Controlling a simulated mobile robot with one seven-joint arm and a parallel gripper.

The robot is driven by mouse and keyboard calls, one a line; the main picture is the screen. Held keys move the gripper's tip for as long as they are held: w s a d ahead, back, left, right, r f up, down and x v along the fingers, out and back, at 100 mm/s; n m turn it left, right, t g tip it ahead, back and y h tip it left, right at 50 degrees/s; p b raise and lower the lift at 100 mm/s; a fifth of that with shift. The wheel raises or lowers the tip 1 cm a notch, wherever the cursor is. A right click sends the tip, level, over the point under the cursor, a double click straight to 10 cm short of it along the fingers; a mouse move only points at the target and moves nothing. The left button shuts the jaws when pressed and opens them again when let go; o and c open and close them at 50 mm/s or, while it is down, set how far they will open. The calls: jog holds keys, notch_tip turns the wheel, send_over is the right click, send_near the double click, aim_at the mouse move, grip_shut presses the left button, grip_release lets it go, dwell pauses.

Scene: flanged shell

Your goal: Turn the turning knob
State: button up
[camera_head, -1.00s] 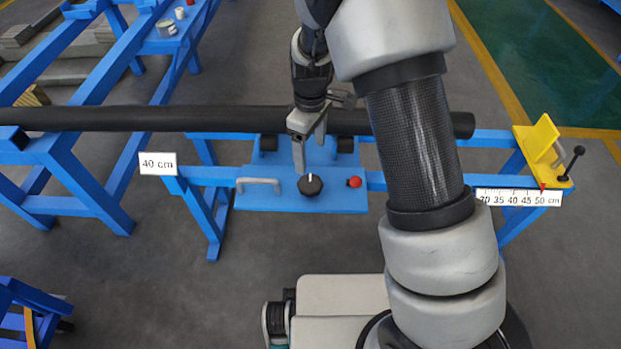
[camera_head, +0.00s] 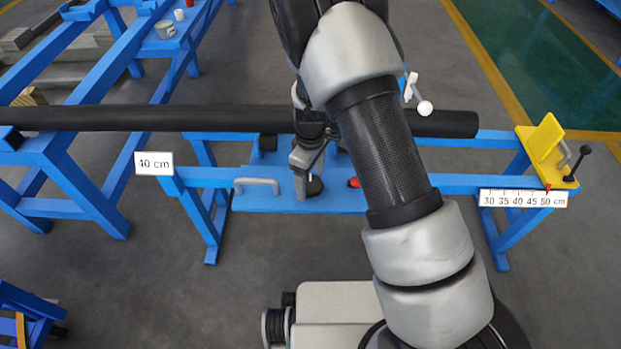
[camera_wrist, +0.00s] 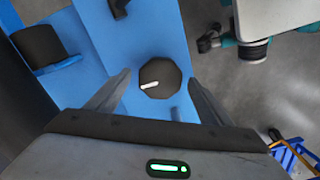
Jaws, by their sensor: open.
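The turning knob (camera_wrist: 158,80) is a black many-sided knob with a white pointer line, on a blue plate (camera_wrist: 105,45). In the wrist view it sits between my two open fingers, with a gap on each side. My gripper (camera_wrist: 158,98) is open and empty. In the head view my gripper (camera_head: 302,185) is low over the plate and partly covers the knob (camera_head: 315,186). I cannot tell from these views whether the fingertips are level with the knob.
A red button (camera_head: 353,182) is just right of the knob, and a grey handle (camera_head: 257,184) is to its left. A long black pipe (camera_head: 150,118) runs behind. A yellow stop (camera_head: 541,148) with a scale (camera_head: 522,198) stands at right; a "40 cm" sign (camera_head: 154,163) hangs at left.

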jog(key=c, duration=1.1)
jog(key=shift+m, duration=0.4)
jog(key=m+p, duration=0.1)
jog(key=m, duration=0.2)
jog(key=shift+r+m, duration=0.1)
jog(key=shift+m, duration=0.3)
jog(key=m+p, duration=0.1)
jog(key=m, duration=0.3)
jog(key=shift+m, duration=0.3)
jog(key=m+p, duration=0.1)
jog(key=m, duration=0.3)
jog(key=shift+a+m+p, duration=0.1)
jog(key=shift+m+p, duration=0.5)
jog(key=shift+m, duration=1.6)
